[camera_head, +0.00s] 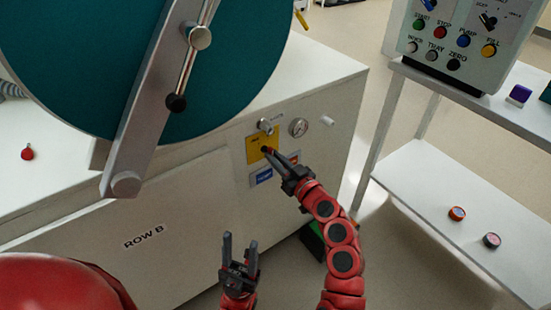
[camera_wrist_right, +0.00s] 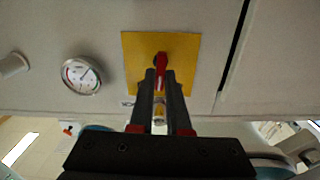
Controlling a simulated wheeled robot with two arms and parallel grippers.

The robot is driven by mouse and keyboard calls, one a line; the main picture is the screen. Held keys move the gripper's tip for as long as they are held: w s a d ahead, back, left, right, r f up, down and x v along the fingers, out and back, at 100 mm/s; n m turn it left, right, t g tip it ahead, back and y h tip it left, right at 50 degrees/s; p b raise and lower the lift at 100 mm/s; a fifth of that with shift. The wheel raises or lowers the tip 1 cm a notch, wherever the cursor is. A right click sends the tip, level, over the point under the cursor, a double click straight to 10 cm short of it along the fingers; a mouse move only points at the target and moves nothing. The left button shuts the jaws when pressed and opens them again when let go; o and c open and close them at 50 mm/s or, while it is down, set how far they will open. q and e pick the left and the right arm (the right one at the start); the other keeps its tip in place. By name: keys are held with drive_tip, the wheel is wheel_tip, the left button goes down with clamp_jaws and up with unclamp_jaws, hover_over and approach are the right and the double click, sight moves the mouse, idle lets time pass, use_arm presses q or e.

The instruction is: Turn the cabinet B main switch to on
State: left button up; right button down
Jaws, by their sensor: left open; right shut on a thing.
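The cabinet B main switch is a red handle (camera_wrist_right: 163,62) on a yellow plate (camera_wrist_right: 186,52), on the front of the cabinet marked ROW B (camera_head: 144,237). In the head view the yellow plate (camera_head: 256,140) is partly covered by my right gripper (camera_head: 268,153). My right gripper is shut on the red handle; in the wrist view its fingertips (camera_wrist_right: 162,78) lie on both sides of it. The handle looks about upright in the wrist picture, though that camera is turned relative to the head view. My left gripper (camera_head: 240,243) is open and empty, low in front of the cabinet.
A large teal round door (camera_head: 70,60) with a metal bar stands above left. A shelf (camera_head: 420,180) with a control box (camera_head: 462,45) is at right.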

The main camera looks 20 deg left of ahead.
drive_tip(key=m, duration=0.3)
drive_tip(key=shift+w+d, duration=0.1)
drive_tip(key=shift+f+m, duration=0.1)
drive_tip(key=shift+m, duration=0.9)
drive_tip(key=c, duration=0.9)
unclamp_jaws()
drive_tip(key=v, duration=1.7)
drive_tip(key=shift+d, duration=0.15)
